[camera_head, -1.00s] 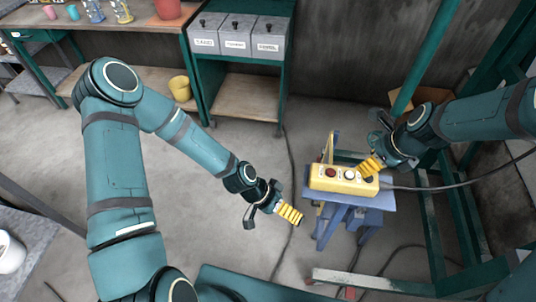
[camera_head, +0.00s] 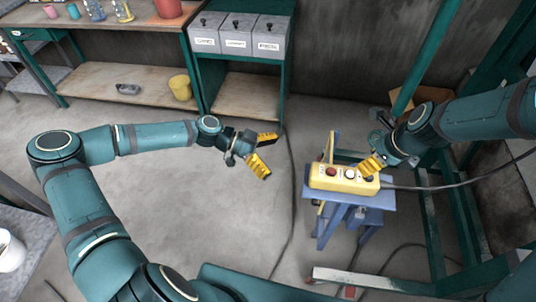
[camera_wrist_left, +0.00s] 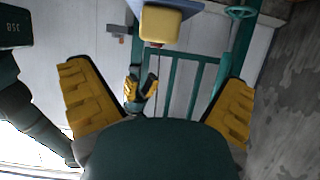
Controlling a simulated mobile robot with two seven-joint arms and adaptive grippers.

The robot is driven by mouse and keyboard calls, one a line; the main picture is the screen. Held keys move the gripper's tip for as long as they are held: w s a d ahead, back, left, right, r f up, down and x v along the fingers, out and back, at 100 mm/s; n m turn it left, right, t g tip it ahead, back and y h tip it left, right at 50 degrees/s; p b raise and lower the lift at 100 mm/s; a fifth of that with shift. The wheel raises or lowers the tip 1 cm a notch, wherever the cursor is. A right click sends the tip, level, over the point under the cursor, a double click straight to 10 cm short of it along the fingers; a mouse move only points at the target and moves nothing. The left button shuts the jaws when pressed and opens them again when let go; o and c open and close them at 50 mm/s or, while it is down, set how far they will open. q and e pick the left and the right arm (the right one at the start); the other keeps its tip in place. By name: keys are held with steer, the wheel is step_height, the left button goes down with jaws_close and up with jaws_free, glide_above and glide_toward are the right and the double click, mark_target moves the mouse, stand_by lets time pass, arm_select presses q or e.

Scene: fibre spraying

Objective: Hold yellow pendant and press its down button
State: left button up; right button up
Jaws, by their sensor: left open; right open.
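The yellow pendant (camera_head: 343,179) lies on a small blue stool (camera_head: 375,199) in the head view, with a red and a white button facing up and a cable leaving its right end. In the left wrist view the pendant (camera_wrist_left: 160,24) is at the top centre, on a blue surface. My right gripper (camera_head: 371,167) is at the pendant's right end, open, its yellow fingers over or beside it; contact is unclear. It also shows in the left wrist view (camera_wrist_left: 141,90). My left gripper (camera_head: 265,153) is open and empty, left of the pendant and apart from it.
A green-framed cabinet (camera_head: 240,84) with several grey labelled boxes stands at the back. A workbench with a yellow bucket (camera_head: 180,87) on its lower shelf is at back left. A green metal frame (camera_head: 433,215) stands right of the stool. The floor at centre left is clear.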

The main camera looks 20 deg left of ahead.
arm_select(q)
steer(key=x, duration=1.2)
steer(key=shift+d+f, duration=0.1)
steer(key=c, duration=1.3)
arm_select(e)
steer(key=shift+o, duration=0.3)
jaws_close()
